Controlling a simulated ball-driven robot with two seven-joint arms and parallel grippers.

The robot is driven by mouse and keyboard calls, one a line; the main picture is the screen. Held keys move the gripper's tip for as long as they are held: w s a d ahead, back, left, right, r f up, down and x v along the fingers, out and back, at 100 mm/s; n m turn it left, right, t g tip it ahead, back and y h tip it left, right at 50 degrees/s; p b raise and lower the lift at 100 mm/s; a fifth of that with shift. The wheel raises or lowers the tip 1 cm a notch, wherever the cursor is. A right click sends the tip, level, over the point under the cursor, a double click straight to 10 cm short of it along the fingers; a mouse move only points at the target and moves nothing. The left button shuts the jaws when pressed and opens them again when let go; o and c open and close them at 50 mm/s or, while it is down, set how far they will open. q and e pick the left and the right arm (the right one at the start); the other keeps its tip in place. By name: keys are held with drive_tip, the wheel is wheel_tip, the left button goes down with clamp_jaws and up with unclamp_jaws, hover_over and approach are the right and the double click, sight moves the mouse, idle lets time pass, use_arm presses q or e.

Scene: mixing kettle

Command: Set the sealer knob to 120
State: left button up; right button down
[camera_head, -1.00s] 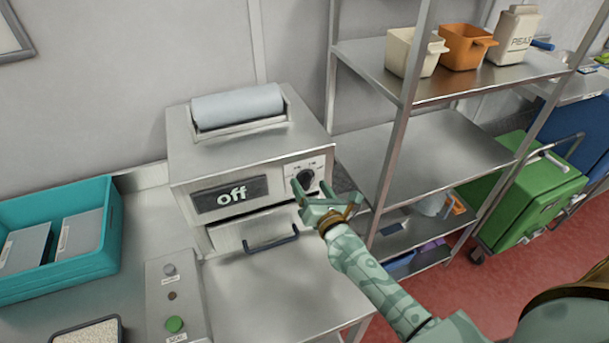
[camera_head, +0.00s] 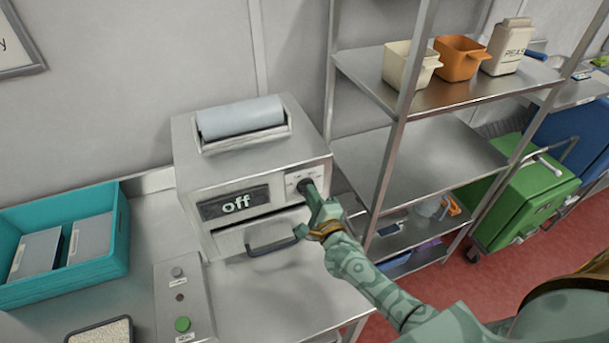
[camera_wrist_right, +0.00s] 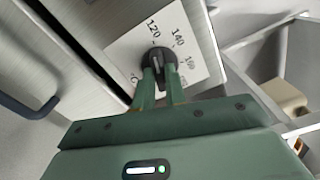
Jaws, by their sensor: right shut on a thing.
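The sealer (camera_head: 252,165) is a steel machine with a film roll on top, standing on the steel counter. Its display (camera_head: 234,203) reads "off". The black sealer knob (camera_head: 305,185) is on a white dial plate at the right of its front, partly hidden by my right gripper. In the right wrist view, my right gripper (camera_wrist_right: 160,72) is shut on the knob (camera_wrist_right: 158,56). The dial plate (camera_wrist_right: 128,50) shows 120, 140 and a partly readable 160 around it. The knob's pale pointer line shows, but I cannot tell exactly which mark it meets. My left gripper is not in view.
A teal crate (camera_head: 118,232) stands at the left. A control panel with a green button (camera_head: 182,324) lies in front of the sealer. A steel shelf (camera_head: 422,160) with tubs stands close at the right. A dark drawer handle (camera_head: 271,246) sits below the display.

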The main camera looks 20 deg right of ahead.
drive_tip(key=c, duration=1.4)
unclamp_jaws()
drive_tip(key=shift+o, duration=0.2)
drive_tip(key=s+p, duration=0.2)
drive_tip(key=s, duration=0.5)
drive_tip(key=shift+a, duration=0.2)
